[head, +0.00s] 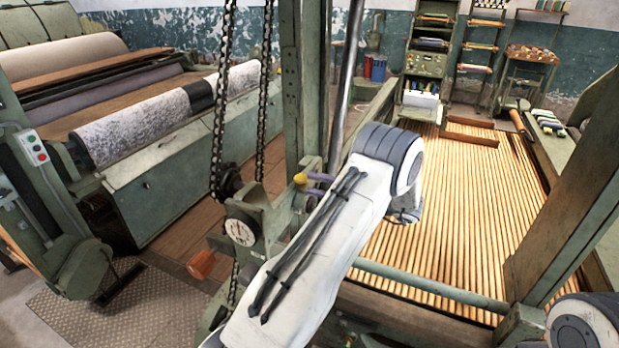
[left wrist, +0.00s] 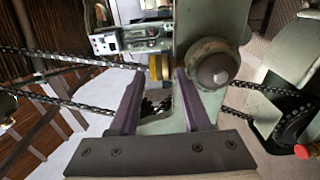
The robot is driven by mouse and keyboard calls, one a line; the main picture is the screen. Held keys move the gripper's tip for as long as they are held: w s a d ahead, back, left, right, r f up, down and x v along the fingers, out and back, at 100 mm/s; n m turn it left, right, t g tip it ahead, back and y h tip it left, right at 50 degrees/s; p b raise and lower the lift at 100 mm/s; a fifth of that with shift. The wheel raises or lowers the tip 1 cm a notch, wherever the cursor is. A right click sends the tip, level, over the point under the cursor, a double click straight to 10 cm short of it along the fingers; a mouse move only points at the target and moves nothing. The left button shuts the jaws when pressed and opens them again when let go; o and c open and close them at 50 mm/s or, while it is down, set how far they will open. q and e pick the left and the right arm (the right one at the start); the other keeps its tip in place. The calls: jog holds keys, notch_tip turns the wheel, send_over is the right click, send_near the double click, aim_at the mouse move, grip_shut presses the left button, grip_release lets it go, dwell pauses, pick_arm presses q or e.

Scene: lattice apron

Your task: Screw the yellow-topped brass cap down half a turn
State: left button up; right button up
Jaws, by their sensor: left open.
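The yellow-topped cap (head: 300,179) shows as a small yellow knob on the green machine head in the middle of the head view. In the left wrist view a brass-yellow cap (left wrist: 159,67) sits just ahead of the gap between my fingers. My left gripper (head: 309,183) has two purple fingers and is open right beside the cap. In the left wrist view my left gripper (left wrist: 158,76) has its fingertips on either side of the cap's line. I cannot tell whether they touch it. My right gripper is not in view.
A dial gauge (head: 240,232) and an orange handle (head: 201,264) sit below left of the cap. A hanging chain (head: 222,110) runs close on the left. A green post (head: 305,80) stands behind. In the left wrist view a round grey-centred boss (left wrist: 214,69) is close to the right finger.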

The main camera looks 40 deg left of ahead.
pick_arm(q)
jog(key=shift+x, duration=1.2)
grip_shut()
jog(key=shift+f, duration=0.1)
